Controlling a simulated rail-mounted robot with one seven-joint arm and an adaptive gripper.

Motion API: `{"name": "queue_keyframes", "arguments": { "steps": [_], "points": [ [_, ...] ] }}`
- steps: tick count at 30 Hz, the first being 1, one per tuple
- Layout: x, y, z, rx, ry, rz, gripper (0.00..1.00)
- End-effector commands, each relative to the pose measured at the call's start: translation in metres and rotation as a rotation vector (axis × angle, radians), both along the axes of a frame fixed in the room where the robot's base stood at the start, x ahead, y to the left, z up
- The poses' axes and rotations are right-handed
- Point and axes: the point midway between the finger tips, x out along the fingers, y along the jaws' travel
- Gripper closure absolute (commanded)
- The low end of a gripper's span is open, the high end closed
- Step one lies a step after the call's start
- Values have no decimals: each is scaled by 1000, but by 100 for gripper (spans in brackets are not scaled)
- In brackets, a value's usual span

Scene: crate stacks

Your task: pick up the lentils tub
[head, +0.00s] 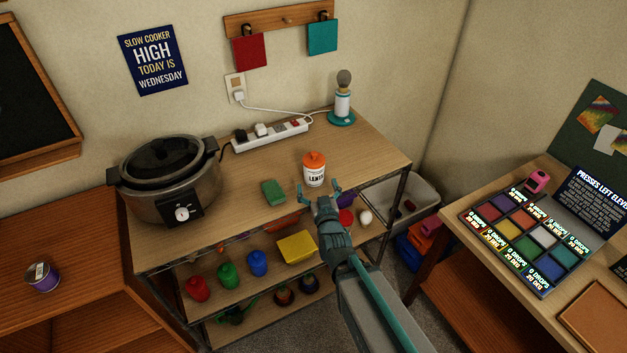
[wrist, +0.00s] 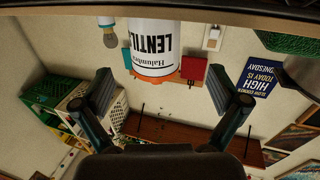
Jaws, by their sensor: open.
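The lentils tub (head: 314,175) is white with an orange lid and a dark "LENTILS" label. It stands upright on the top of the wooden shelf unit (head: 240,170). My gripper (head: 319,190) is open and empty, just in front of the tub at the shelf's front edge. In the wrist view the tub (wrist: 154,45) appears upside down, with its lid lowest. It lies beyond the open fingers (wrist: 160,88), roughly centred between them, and no contact shows.
A green sponge (head: 273,192) lies left of the tub. A slow cooker (head: 168,180) stands further left. A power strip (head: 270,132) and a lamp-like item (head: 342,98) are behind. Lower shelves hold colored bottles and a yellow box (head: 297,247). Shelf top right of the tub is clear.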

Motion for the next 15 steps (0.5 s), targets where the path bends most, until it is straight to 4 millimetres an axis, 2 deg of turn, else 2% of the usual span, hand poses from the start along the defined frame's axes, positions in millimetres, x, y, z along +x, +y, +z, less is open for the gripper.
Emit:
{"name": "queue_keyframes", "arguments": {
  "steps": [2, 15],
  "points": [
    [5, 1, -6, 1, -3, -3, 3],
    [24, 6, -4, 1, -3, -3, 3]
  ]
}}
